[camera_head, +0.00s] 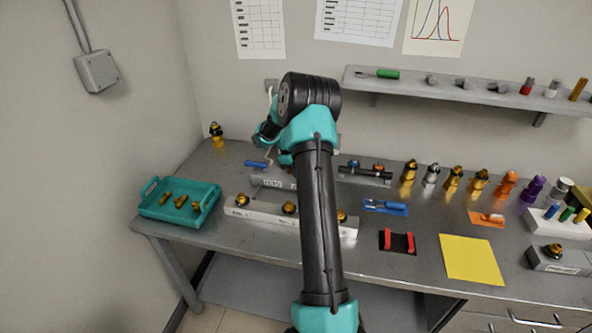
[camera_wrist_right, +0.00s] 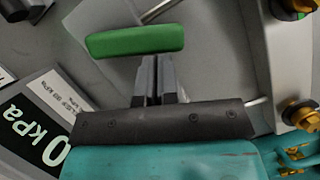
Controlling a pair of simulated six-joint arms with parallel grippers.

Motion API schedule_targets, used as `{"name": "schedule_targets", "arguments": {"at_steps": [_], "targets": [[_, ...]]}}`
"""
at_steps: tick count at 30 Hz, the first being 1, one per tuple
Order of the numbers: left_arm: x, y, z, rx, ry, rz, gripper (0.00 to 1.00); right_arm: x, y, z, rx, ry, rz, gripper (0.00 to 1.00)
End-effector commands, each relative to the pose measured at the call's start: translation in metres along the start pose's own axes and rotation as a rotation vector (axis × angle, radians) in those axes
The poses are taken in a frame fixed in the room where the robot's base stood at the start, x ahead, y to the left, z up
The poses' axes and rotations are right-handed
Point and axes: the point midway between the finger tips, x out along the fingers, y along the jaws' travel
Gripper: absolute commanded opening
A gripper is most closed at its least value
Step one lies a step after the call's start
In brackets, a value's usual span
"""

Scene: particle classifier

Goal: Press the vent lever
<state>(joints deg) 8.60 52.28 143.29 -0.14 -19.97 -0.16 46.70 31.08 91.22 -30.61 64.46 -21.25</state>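A green bar-shaped handle (camera_wrist_right: 135,40) on a thin metal stem lies just beyond my right gripper's fingertips in the right wrist view; no label shows whether it is the vent lever. My right gripper (camera_wrist_right: 154,62) has its two fingers close together, shut and empty. The tips are at or very near the handle's lower edge; I cannot tell if they touch. In the head view my right arm hides the green handle. A blue lever handle (camera_head: 256,163) shows left of my right gripper (camera_head: 272,146). My left gripper is not in view.
A display reading kPa (camera_wrist_right: 35,135) is beside the handle. A pale rail (camera_head: 250,212) with brass fittings stands in front, and a teal tray (camera_head: 158,210) with brass parts at left. Several bottle-shaped fittings and a yellow mat (camera_head: 470,259) are at right. A shelf (camera_head: 450,90) hangs above.

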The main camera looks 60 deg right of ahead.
Motion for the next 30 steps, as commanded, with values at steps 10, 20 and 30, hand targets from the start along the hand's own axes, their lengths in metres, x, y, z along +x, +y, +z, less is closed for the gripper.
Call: {"name": "schedule_targets", "arguments": {"at_steps": [10, 20, 30], "targets": [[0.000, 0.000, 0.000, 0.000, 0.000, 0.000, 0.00, 0.007, -0.007, 0.017, -0.259, -0.001, 0.103, 0.00], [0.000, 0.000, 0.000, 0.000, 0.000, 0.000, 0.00, 0.010, -0.008, 0.024, -0.367, -0.001, 0.147, 0.00], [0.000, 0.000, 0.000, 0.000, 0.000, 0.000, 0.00, 0.010, -0.008, 0.024, -0.376, 0.000, 0.151, 0.00]]}}
